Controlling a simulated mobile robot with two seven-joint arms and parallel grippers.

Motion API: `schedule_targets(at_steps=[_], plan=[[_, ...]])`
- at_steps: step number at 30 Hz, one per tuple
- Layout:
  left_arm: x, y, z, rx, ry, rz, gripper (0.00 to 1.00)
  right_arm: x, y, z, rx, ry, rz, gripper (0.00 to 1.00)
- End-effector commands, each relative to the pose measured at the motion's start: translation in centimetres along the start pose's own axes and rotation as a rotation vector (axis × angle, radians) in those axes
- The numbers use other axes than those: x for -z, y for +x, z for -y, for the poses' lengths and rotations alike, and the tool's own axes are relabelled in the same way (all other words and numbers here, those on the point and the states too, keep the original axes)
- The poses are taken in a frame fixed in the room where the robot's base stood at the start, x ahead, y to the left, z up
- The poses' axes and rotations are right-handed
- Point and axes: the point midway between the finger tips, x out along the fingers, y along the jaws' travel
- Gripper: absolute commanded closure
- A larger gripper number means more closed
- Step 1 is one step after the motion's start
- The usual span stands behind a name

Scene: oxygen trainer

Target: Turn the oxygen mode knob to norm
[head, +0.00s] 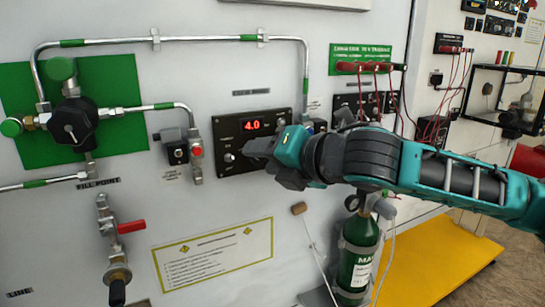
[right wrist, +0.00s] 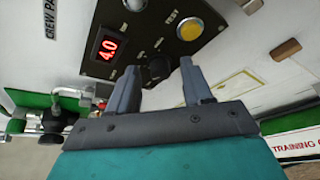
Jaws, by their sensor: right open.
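The black control panel (head: 228,133) is on the wall, with a red display (head: 252,125) reading 4.0. It also shows in the right wrist view (right wrist: 140,42), tilted. A dark round knob (right wrist: 157,68) on this panel appears between the fingertips of my right gripper (right wrist: 158,74). The gripper is open, one finger on each side of the knob; I cannot tell whether either finger touches it. The knob's setting and labels are too small to read. In the head view my right gripper (head: 259,152) covers the panel's lower right and hides the knob. My left gripper is not in view.
A yellow round button (right wrist: 189,29) is near the right fingertip. Left of the panel are a valve with a red knob (head: 197,152) and metal pipes (head: 170,41). A green cylinder (head: 358,255) stands below my right arm.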

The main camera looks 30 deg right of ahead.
Motion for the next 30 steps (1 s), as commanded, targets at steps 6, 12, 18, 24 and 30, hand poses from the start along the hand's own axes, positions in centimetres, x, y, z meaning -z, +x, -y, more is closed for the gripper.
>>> schedule_targets(at_steps=[6, 12, 18, 24, 30], plan=[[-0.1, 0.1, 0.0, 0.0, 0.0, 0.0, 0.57, -0.1, -1.6, 0.1, 0.002, -0.002, 0.002, 0.5], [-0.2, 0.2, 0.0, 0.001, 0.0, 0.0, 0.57, -0.1, -4.6, 0.1, 0.002, -0.005, 0.004, 0.5], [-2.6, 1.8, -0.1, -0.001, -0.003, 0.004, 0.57, 0.0, -5.2, 0.5, 0.0, 0.008, 0.018, 0.5], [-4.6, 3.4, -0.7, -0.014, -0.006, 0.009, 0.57, -0.1, -6.0, 0.4, 0.003, 0.011, 0.022, 0.5], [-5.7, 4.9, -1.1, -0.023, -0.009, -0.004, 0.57, 0.2, -7.1, 0.4, -0.002, 0.005, 0.011, 0.5]])
